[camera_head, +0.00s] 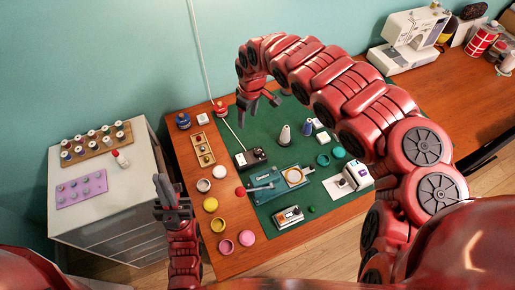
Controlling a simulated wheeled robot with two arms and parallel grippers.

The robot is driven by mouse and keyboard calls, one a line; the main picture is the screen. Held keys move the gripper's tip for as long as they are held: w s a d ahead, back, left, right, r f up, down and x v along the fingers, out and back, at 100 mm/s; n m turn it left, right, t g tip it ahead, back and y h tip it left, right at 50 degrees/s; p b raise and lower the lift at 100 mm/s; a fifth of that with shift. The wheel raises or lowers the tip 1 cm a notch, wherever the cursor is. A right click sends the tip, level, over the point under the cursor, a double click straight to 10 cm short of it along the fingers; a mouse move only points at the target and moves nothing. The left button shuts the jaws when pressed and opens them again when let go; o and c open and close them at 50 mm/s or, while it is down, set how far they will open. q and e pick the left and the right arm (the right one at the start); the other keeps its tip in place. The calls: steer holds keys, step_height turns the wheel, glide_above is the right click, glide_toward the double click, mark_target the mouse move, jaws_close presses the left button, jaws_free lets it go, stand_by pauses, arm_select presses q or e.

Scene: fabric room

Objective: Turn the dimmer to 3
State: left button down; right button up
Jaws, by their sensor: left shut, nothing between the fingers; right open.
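A small black box (254,161) with a white part at its left end and a dark round top lies on the green mat; it looks like the dimmer. A pale cord runs from it toward the back. Any numbers or dial marks on it are too small to read. My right gripper (258,108) is open and empty, above the mat and behind the box in the picture, apart from it. My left gripper (162,184) is shut and empty, upright near the table's left edge, left of the box and apart from it.
The green mat (325,212) also holds a blue device (266,190), a cassette-like box (288,217), cones and a small white machine (352,178). Several colored pots line the table's left side. A white cabinet (90,205) stands left; a sewing machine (408,40) is far right.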

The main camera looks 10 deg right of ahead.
steer(key=s+d+g+h, duration=0.1)
steer(key=s+d, duration=0.1)
steer(key=d, duration=0.1)
glide_toward(258, 151)
steer(key=f, duration=0.7)
steer(key=shift+a, duration=0.3)
steer(key=shift+d+f, duration=0.2)
steer(key=shift+f, duration=0.65)
jaws_close()
